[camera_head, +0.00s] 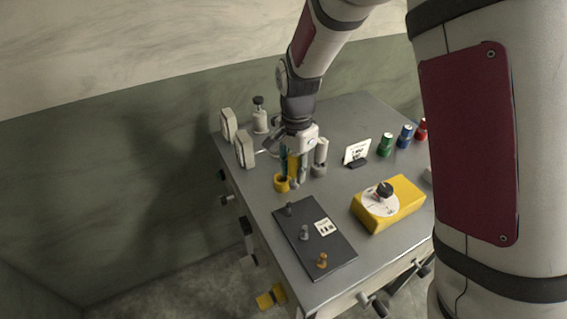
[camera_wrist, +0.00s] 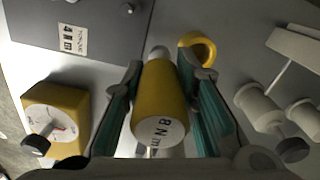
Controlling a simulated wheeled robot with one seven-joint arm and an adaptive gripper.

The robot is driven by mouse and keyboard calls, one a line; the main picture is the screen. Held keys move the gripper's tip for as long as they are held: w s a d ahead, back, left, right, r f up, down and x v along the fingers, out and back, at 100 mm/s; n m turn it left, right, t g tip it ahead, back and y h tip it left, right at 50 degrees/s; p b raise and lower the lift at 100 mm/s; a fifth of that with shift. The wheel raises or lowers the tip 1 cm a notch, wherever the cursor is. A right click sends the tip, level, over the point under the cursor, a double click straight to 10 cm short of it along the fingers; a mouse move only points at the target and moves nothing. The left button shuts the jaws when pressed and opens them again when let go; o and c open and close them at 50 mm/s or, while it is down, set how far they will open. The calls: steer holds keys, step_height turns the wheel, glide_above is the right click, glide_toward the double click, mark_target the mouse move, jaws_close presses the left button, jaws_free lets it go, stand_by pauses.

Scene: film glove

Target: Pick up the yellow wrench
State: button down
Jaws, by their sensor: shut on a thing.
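The yellow wrench (camera_wrist: 160,98) sits between my fingers in the wrist view, a yellow cylindrical body marked "8 Nm" with a pale rounded end. In the head view, only a narrow yellow strip of the wrench (camera_head: 292,164) shows between the fingers. My gripper (camera_head: 296,171) points down over the table's left part. In the wrist view, the green-padded fingers of my gripper (camera_wrist: 168,85) are shut on the wrench from both sides. I cannot tell whether the wrench's lower end touches anything.
A yellow ring holder (camera_head: 282,184) stands close beside my gripper. White cylinders (camera_head: 321,152) stand to its right. A dark plate (camera_head: 316,243) with pegs and a yellow dial box (camera_head: 391,204) lie in front. A white card (camera_head: 357,152) and green, blue and red cans (camera_head: 405,137) stand right.

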steer(key=s+d+r, duration=0.1)
steer(key=s+d, duration=0.5)
steer(key=s, duration=0.3)
steer(key=shift+d, duration=0.1)
